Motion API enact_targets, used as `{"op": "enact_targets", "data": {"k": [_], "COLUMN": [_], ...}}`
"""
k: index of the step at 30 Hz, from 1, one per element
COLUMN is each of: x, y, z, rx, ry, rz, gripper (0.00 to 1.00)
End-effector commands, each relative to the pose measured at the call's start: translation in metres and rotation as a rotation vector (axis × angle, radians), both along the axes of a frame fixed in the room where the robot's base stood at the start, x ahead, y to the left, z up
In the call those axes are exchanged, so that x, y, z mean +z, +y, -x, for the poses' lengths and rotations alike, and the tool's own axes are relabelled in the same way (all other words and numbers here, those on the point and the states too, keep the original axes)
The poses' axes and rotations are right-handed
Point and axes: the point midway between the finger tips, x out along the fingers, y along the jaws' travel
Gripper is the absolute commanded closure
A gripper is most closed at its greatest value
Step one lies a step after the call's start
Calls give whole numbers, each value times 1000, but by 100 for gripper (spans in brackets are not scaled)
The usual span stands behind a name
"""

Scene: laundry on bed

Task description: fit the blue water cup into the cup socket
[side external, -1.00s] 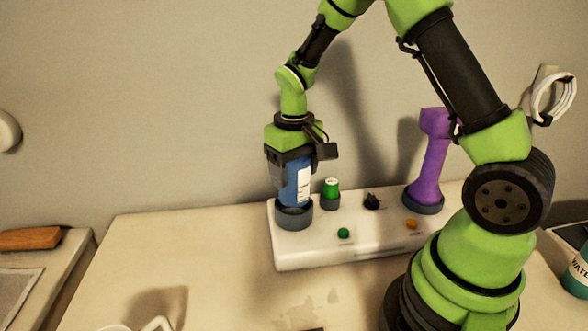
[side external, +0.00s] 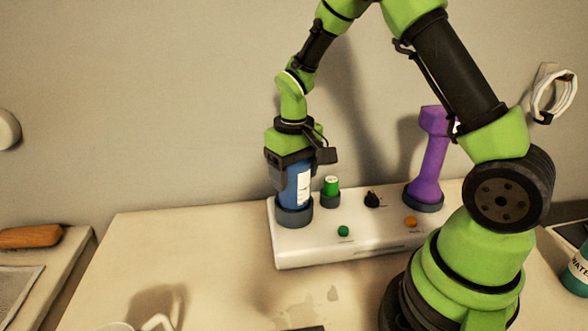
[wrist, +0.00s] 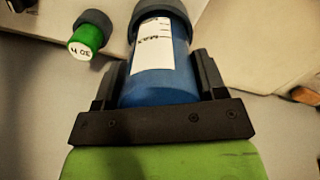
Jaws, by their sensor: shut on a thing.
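The blue water cup (side external: 297,184) with a white label stands upright at the left end of the white base unit. Its lower end is inside the dark ring-shaped cup socket (side external: 294,216). My gripper (side external: 289,172) is shut on the cup from above, with a finger on each side. In the wrist view the cup (wrist: 160,75) sits between the two dark fingers, and the socket rim (wrist: 160,8) surrounds its far end. The inside of the socket is hidden, so I cannot tell whether the cup touches its floor.
A small green container (side external: 331,186) stands in its own holder just right of the cup. A black knob (side external: 372,199), green button (side external: 343,231) and orange button (side external: 411,221) are on the base unit (side external: 300,250). A purple dumbbell-shaped thing (side external: 430,165) stands at its right end.

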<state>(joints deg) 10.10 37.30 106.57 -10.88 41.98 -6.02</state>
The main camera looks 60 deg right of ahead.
Motion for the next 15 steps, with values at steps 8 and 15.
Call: {"op": "enact_targets", "data": {"k": [8,15], "x": [-7,-13], "y": [0,0], "z": [0,0], "rx": [-1,-2], "ry": [1,1], "rz": [0,0], "gripper": [67,67]}}
